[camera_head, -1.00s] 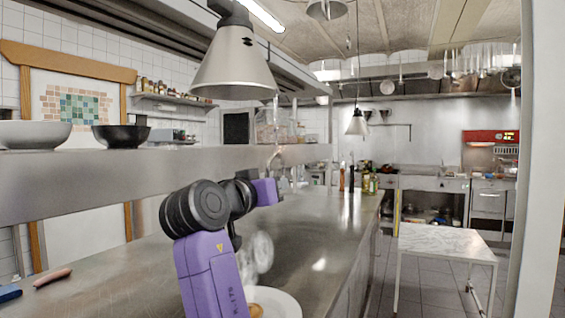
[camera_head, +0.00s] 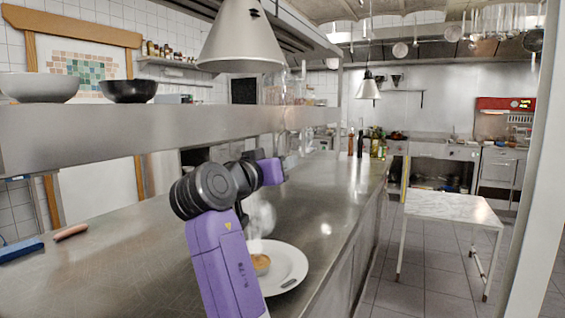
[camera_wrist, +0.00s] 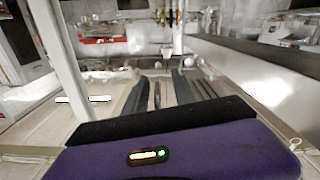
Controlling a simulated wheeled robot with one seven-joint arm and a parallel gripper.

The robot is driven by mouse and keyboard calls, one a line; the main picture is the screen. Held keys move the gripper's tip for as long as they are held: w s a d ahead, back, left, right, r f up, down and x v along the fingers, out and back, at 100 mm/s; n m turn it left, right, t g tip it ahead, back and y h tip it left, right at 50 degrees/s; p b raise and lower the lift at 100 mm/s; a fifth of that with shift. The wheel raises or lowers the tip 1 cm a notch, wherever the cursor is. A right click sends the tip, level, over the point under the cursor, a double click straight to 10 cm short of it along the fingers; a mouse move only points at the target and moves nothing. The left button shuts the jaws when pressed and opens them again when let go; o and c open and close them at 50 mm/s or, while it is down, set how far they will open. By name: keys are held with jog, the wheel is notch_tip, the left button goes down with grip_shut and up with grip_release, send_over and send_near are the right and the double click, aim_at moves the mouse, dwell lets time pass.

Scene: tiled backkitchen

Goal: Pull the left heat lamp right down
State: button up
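The near heat lamp (camera_head: 240,42), a large pale metal cone, hangs at the upper left of the head view, its top cut off by the frame. A second, smaller-looking heat lamp (camera_head: 368,88) hangs farther back to the right. My arm rises in front of the steel counter, well below the near lamp. My gripper's fingers are hidden in the head view. In the wrist view my gripper (camera_wrist: 162,82) shows two dark fingers with a gap and nothing held between them. I cannot make out the near lamp clearly there.
A steel shelf (camera_head: 100,133) with a white bowl (camera_head: 38,87) and a black bowl (camera_head: 128,91) runs behind my arm. A white plate (camera_head: 290,264) with food lies on the counter (camera_head: 130,250). A marble-topped table (camera_head: 450,208) stands right, across open floor.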

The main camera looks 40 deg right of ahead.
jog(key=shift+s+r, duration=0.1)
jog(key=v, duration=0.7)
jog(key=shift+a, duration=0.3)
jog(key=shift+s, duration=0.1)
dwell(0.3)
